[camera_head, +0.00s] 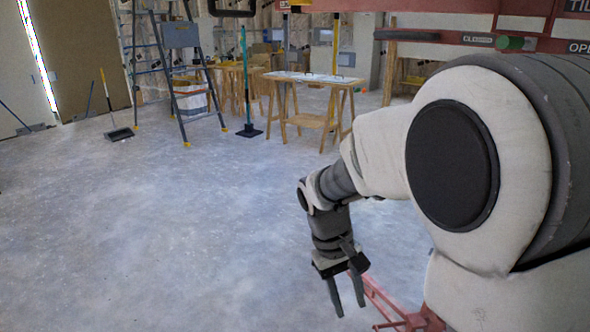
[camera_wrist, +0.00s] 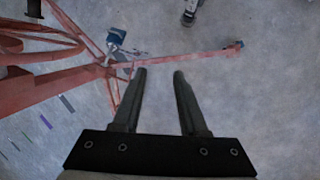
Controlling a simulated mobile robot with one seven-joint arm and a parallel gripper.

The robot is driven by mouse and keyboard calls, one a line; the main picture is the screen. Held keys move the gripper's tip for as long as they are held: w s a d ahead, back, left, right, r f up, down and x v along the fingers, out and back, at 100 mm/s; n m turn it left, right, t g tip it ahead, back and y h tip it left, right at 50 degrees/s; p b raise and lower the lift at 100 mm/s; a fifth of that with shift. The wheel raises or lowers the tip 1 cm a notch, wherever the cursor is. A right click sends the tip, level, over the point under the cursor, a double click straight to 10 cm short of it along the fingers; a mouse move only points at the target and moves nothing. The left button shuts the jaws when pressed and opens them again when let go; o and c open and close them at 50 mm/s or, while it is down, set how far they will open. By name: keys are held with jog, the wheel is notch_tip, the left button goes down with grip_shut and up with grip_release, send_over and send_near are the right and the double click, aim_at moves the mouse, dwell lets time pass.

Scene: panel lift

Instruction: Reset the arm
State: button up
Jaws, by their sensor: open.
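My gripper (camera_head: 349,310) hangs at the end of my bent arm in the head view, fingers pointing down over the concrete floor. In the wrist view my gripper (camera_wrist: 160,76) shows two dark parallel fingers set apart with nothing between them. The red panel lift (camera_head: 400,318) stands close by; its lower frame shows just right of and behind the fingers. In the wrist view the red frame (camera_wrist: 75,80) fills the left side, and a long red leg runs across beyond the fingertips. I cannot tell how far the fingers are from it.
A red beam with a green-ended handle (camera_head: 512,43) and labels spans the upper right. The floor at left and front is clear.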

jog(key=s+d+r+m+t+y, duration=0.35)
jog(key=s+r+t, duration=0.35)
jog(key=s+r, duration=0.6)
notch_tip(320, 180, up, 26)
jog(key=p, duration=2.6)
jog(key=shift+d+f+p, duration=0.15)
jog(key=shift+d+p, duration=0.15)
jog(key=shift+p, duration=0.05)
jog(key=shift+s+d+h, duration=0.1)
jog(key=shift+h, duration=0.15)
